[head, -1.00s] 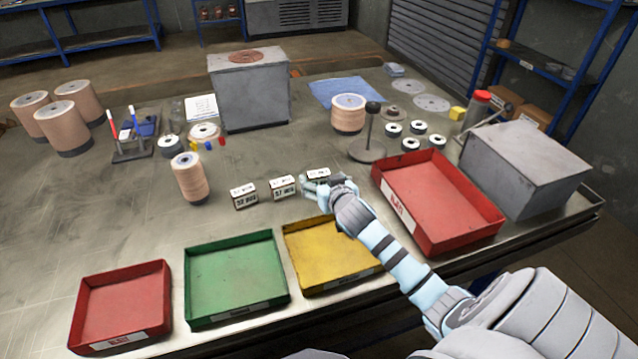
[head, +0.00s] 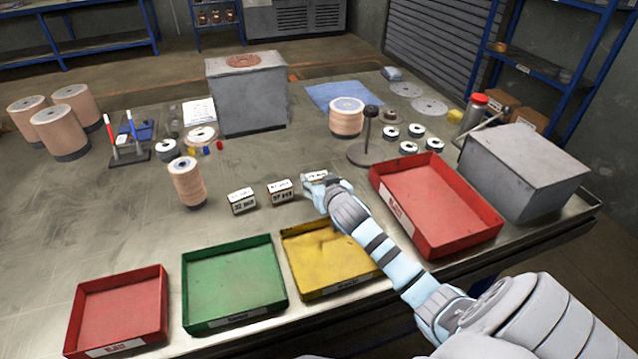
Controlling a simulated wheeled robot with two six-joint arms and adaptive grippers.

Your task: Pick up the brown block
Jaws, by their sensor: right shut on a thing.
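Three small labelled blocks stand in a slanting row in the middle of the table. The left block (head: 242,201) and the middle block (head: 280,192), whose side looks brownish, stand free. The right block (head: 315,175) shows only its pale top edge; my gripper hides the rest, so I cannot tell its side colour. My right gripper (head: 314,185) is shut on this right block, at about table height. I cannot see whether the block is clear of the table. My left gripper is not in view.
A yellow tray (head: 289,244) lies just in front of my right gripper, with a green tray (head: 187,292) and red tray (head: 75,316) to its left. A larger red tray (head: 496,223) is at right. A peach spool (head: 187,184) stands left of the blocks.

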